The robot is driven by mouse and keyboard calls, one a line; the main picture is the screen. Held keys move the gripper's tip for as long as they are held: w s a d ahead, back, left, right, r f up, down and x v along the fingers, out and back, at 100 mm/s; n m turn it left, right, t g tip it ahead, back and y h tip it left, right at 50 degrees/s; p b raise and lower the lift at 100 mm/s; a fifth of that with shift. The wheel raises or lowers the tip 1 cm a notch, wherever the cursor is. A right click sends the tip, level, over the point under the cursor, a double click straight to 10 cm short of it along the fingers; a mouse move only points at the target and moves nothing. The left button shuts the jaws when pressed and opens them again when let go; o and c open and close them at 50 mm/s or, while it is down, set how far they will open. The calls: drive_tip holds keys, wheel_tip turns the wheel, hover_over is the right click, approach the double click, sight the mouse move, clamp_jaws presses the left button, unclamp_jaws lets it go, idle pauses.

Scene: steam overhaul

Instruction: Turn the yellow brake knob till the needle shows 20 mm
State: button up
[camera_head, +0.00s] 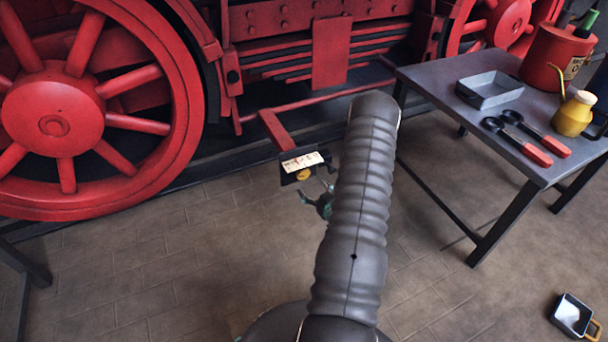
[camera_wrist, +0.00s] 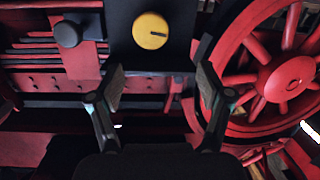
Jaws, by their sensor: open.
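The yellow brake knob (camera_head: 303,174) sits on the front of a small dark box, under a white scale plate (camera_head: 301,162). The scale's marks and needle are too small to read. In the wrist view the yellow knob (camera_wrist: 151,31) is round, with a dark line pointing right, on a black panel (camera_wrist: 140,60). My gripper (camera_wrist: 160,78) is open and empty, its two fingers spread wide, with the knob beyond the fingertips and apart from them. In the head view my gripper (camera_head: 325,192) is just below and right of the box, partly hidden by my arm.
A dark round knob (camera_wrist: 68,34) is left of the panel in the wrist view. A red spoked wheel (camera_head: 55,110) stands left. A table (camera_head: 440,82) at right bears a tray, tools, an oil can and a red bucket. A small pan (camera_head: 572,315) lies on the floor.

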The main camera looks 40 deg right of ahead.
drive_tip(key=m+t, duration=0.2)
approach(304, 176)
drive_tip(key=shift+g+h, duration=0.3)
drive_tip(key=shift+h, duration=0.3)
drive_tip(key=x, duration=1)
drive_tip(key=shift+a+r+p, duration=0.15)
drive_tip(key=shift+a+p, duration=0.15)
drive_tip(key=shift+p, duration=0.05)
drive_tip(key=c, duration=1.2)
